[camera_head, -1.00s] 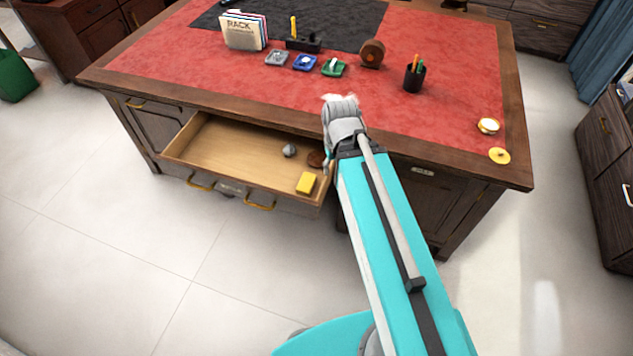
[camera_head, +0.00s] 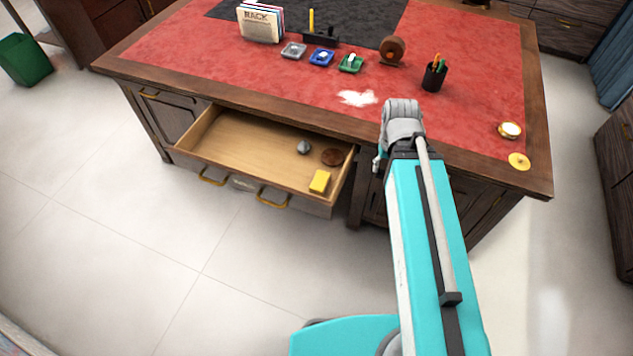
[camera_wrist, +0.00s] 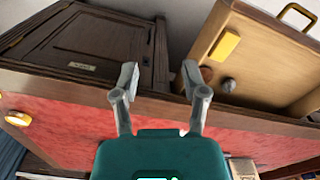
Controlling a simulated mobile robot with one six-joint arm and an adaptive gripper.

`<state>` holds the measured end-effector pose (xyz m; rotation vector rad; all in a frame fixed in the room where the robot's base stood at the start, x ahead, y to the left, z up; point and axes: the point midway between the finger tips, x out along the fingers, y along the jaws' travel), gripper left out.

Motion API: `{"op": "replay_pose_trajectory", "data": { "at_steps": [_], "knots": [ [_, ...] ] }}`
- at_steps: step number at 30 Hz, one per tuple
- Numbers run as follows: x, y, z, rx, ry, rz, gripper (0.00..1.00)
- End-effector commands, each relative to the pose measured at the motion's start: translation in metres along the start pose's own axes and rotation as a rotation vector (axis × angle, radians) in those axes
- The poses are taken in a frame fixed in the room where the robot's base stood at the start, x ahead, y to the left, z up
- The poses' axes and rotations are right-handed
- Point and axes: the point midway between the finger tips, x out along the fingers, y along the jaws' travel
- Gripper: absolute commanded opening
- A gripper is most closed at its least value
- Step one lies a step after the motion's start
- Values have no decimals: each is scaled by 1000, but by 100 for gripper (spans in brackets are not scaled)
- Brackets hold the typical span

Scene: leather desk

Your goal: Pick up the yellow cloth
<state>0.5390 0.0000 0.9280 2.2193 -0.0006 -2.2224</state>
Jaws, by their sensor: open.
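The yellow cloth (camera_head: 320,181) is a small yellow block-like piece lying in the open drawer (camera_head: 240,140), near its front right corner. It also shows in the wrist view (camera_wrist: 225,46), up and to the right of my gripper. My gripper (camera_wrist: 158,78) is open and empty, its two grey fingers apart in front of the desk edge. The cloth is apart from the fingers. In the head view the fingers are mostly hidden behind my arm, to the right of the drawer.
A grey ball (camera_head: 303,147) and a brown round piece (camera_head: 332,157) lie in the drawer behind the cloth.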

Motion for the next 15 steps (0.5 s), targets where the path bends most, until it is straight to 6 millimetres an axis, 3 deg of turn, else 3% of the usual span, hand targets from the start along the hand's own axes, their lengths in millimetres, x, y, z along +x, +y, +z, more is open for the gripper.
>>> {"op": "replay_pose_trajectory", "data": {
  "at_steps": [1,7,10,12,15],
  "knots": [
    [0,0,0,0,0,0,61],
    [6,-5,-6,8,0,0,98],
    [14,-13,-17,26,0,0,100],
    [23,-6,-27,51,0,0,100],
    [39,-23,-45,88,0,0,100]
  ]
}}
